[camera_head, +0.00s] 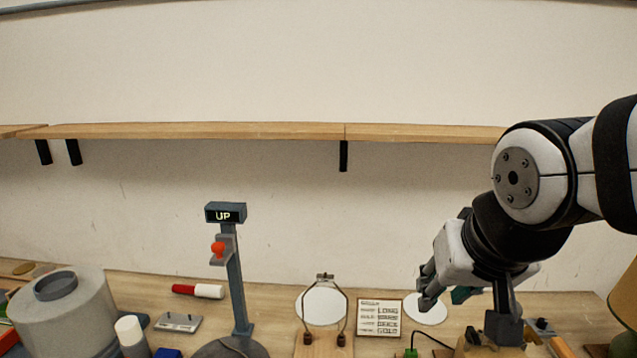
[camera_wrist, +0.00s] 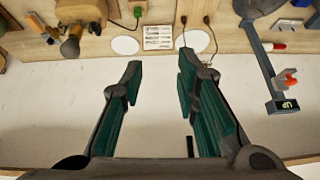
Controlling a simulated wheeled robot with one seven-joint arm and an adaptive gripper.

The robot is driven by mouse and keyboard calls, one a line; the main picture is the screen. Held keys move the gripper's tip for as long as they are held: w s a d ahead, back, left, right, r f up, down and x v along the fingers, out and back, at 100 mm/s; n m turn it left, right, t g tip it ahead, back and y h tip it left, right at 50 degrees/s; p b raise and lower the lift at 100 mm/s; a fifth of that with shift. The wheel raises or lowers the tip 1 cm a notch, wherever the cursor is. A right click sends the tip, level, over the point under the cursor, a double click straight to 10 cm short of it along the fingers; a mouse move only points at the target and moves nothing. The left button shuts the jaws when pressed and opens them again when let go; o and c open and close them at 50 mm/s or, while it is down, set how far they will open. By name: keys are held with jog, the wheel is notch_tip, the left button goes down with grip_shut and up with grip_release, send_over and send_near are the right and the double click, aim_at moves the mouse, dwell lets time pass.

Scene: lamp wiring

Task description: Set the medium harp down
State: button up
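A wire harp (camera_head: 346,300) stands upright on a light wood block (camera_head: 322,347), its two brown feet at the block. A white disc (camera_head: 320,306) is behind it. In the wrist view the harp (camera_wrist: 214,42) shows near the top, beyond the right fingertip. I cannot tell its size class. My gripper (camera_head: 432,294) is to the right of the harp and apart from it, above the table. In the wrist view my gripper (camera_wrist: 160,62) has its green-padded fingers well apart, with nothing between them.
A printed card (camera_head: 380,317) and a second white disc (camera_head: 427,309) lie right of the harp. A grey stand with an "UP" display (camera_head: 224,214) rises to its left. A red-and-white marker (camera_head: 198,291) and a large grey drum (camera_head: 66,312) are farther left. A shelf (camera_head: 240,131) spans the wall.

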jog(key=s+d+n, duration=0.1)
jog(key=s+d, duration=0.1)
jog(key=s, duration=0.6)
jog(key=shift+d+f+g+b, duration=0.15)
jog(key=shift+d+g+b, duration=0.2)
jog(key=shift+b, duration=0.1)
jog(key=shift+s, duration=0.1)
dwell(0.5)
